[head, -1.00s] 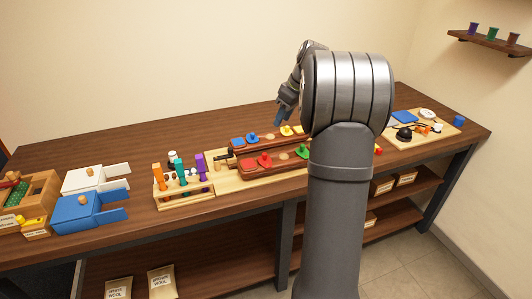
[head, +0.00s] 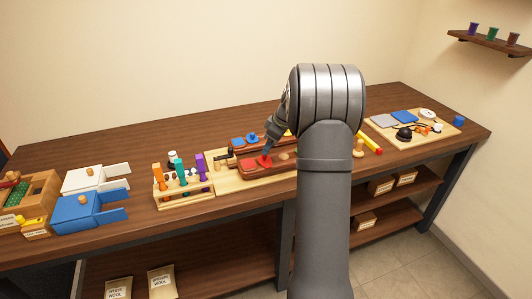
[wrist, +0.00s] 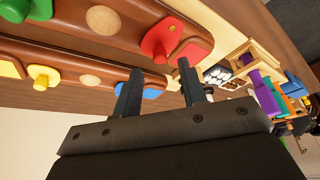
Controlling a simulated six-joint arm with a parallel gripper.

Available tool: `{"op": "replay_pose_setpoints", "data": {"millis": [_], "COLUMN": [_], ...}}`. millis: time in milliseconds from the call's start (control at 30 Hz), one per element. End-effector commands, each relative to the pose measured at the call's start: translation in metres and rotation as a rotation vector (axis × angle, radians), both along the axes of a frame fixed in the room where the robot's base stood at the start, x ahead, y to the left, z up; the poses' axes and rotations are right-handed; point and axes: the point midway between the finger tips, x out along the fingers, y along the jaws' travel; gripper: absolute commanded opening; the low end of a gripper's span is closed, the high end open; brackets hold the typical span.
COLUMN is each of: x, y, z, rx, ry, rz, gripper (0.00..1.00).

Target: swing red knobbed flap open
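The red flap (head: 250,163) with its round red knob (head: 264,161) lies on the front dark-red wooden bar (head: 245,175) in the head view. In the wrist view the red flap (wrist: 175,28) covers the end of that bar, and its knob (wrist: 159,55) shows just beyond my fingertips. My gripper (wrist: 160,68) is open and empty, with its two dark fingers apart and the knob in line with the gap. In the head view my gripper (head: 268,150) is low over the red flap; contact cannot be told.
A blue flap (head: 240,141) with a blue knob sits on the rear bar. Green (wrist: 38,8) and yellow (wrist: 42,76) flaps lie further along the bars. A rack with orange, teal and purple handles (head: 180,185) stands just left. Bare tabletop (head: 150,140) lies behind.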

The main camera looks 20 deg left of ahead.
Motion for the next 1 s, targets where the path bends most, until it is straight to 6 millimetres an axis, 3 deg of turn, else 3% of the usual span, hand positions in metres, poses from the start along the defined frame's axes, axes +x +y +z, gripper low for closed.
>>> {"op": "replay_pose_setpoints", "data": {"millis": [233, 633, 833, 1000], "x": [0.0, 0.0, 0.0, 0.0], "y": [0.013, 0.016, 0.016, 0.015], "z": [-0.032, -0.038, -0.038, -0.038], "rx": [0.0, 0.0, 0.0, 0.0], "ry": [0.001, 0.0, 0.0, 0.0], "rz": [0.0, -0.001, -0.001, -0.003], "gripper": [0.38, 0.38, 0.0, 0.0]}}
